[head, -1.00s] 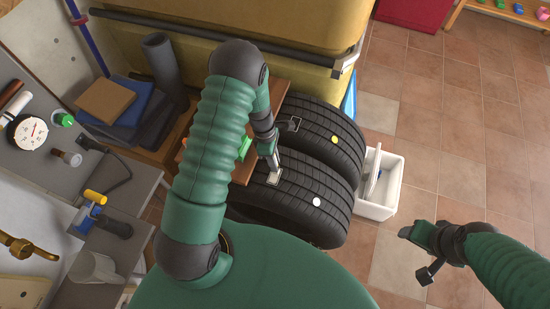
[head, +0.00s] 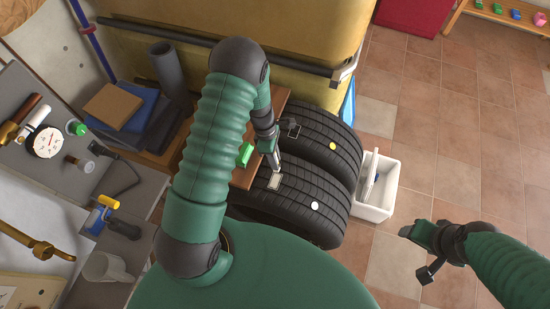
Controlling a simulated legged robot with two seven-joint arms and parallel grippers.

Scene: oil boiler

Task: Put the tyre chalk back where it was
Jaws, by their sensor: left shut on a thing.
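Two black tyres lie side by side below the yellow tank: a back tyre (head: 318,128) and a front tyre (head: 305,183). My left gripper (head: 275,172) points down over the left part of the front tyre. It is shut on a small pale square block (head: 273,182), which looks like the tyre chalk. I cannot tell whether the block touches the tread. A yellow disc (head: 333,146) shows on the back tyre and a white disc (head: 314,206) on the front one. My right gripper (head: 408,232) hangs over the floor, away from the tyres; its fingers are unclear.
A wooden board (head: 246,176) with a green thing (head: 245,154) lies left of the tyres, partly behind my arm. A white bin (head: 375,209) stands right of them. The yellow tank (head: 255,50) bounds the back. A cluttered bench (head: 65,185) is at left.

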